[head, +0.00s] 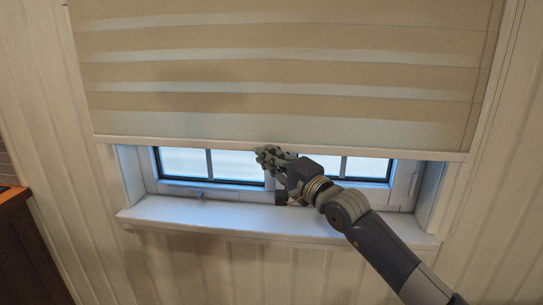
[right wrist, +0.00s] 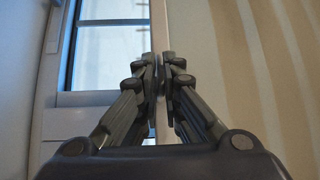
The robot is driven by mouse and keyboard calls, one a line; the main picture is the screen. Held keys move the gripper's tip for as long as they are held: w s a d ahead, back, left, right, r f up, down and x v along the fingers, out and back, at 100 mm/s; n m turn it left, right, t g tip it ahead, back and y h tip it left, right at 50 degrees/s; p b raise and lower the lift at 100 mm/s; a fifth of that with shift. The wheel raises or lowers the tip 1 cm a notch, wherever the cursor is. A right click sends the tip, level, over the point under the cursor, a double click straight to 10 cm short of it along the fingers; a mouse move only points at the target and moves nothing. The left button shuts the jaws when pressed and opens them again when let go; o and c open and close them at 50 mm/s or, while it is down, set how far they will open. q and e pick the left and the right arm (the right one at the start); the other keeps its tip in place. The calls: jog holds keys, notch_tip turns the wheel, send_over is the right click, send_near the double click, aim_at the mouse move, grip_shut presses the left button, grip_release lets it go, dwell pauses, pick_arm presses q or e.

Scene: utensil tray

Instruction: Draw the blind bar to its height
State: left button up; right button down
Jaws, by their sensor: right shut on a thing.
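The blind (head: 280,70) with beige and pale stripes hangs over the upper part of the window in the head view. Its white bottom bar (head: 180,141) runs across a little above the sill. My right gripper (head: 262,154) is at the middle of the bar. In the right wrist view the fingers (right wrist: 163,75) are shut on the bar (right wrist: 160,30), with the striped fabric to the right of it. The part of the bar between the fingers is hidden. My left gripper is not in view.
The window (head: 185,163) with dark frames shows below the bar. A white sill (head: 170,212) juts out beneath it. Pale panelled wall surrounds the window. A dark wooden cabinet (head: 25,245) stands at the far left.

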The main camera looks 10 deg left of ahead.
jog(key=c, duration=1.8)
grip_release()
jog(key=shift+s+d, duration=0.1)
jog(key=v, duration=1.2)
